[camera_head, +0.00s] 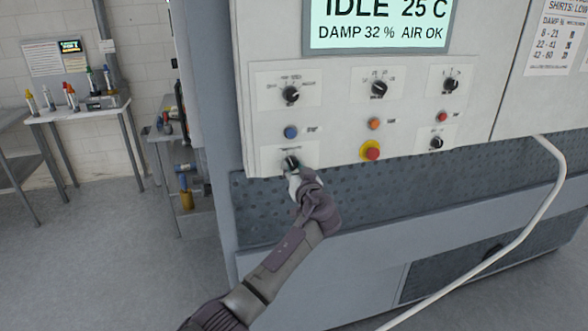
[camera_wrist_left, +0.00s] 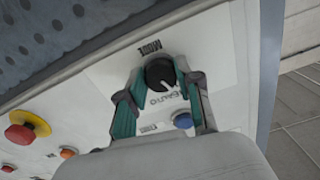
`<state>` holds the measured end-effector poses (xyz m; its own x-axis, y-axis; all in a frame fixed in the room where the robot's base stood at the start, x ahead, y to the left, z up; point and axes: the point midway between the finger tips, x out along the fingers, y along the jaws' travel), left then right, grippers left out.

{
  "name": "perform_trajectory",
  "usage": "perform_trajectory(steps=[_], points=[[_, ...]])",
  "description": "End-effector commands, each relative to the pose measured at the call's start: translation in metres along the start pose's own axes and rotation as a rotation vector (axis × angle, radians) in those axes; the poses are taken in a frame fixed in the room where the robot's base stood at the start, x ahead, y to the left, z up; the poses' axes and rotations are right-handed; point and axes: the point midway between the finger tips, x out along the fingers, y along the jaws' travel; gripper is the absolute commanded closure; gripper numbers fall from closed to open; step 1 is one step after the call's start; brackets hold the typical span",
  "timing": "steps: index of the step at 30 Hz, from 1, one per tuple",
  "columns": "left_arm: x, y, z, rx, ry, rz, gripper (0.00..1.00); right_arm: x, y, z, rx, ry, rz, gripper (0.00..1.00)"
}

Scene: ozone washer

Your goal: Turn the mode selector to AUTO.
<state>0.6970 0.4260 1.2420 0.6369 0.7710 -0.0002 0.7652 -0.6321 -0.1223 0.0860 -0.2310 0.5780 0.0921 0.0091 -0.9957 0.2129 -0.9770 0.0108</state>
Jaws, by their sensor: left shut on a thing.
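The mode selector (camera_head: 290,162) is a black knob on a white plate at the lower left of the control panel. It also shows in the left wrist view (camera_wrist_left: 159,73), with an upside-down MODE label by it and a pale pointer mark. The lettering around the knob is too small and turned to read surely. My left gripper (camera_head: 292,175) comes up from below and is shut on the knob. In the left wrist view its green-sided fingers (camera_wrist_left: 160,82) stand on either side of the knob. My right gripper is not in view.
A blue button (camera_head: 291,132) sits just above the selector. A red emergency button (camera_head: 371,151) with a yellow collar is to the right. Other black knobs (camera_head: 291,94) line the panel above. A white hose (camera_head: 545,205) hangs at right. The display (camera_head: 380,25) reads IDLE.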

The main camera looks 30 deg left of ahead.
Motion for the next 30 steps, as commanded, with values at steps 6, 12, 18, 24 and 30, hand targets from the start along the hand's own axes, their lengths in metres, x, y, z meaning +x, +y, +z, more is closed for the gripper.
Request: perform_trajectory(steps=[6,12,18,24,30], points=[[0.0,0.0,0.001,0.026,0.001,0.001,1.0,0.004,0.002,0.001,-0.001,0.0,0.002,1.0],[0.0,0.0,0.003,0.121,0.003,0.0,1.0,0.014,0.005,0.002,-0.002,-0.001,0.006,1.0],[0.0,0.0,0.003,0.275,0.005,0.0,1.0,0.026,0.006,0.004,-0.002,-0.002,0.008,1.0],[0.0,-0.001,0.001,0.436,0.008,0.0,1.0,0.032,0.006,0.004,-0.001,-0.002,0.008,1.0],[0.0,-0.001,0.0,0.571,0.009,-0.001,1.0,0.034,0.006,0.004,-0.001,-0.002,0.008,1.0]])
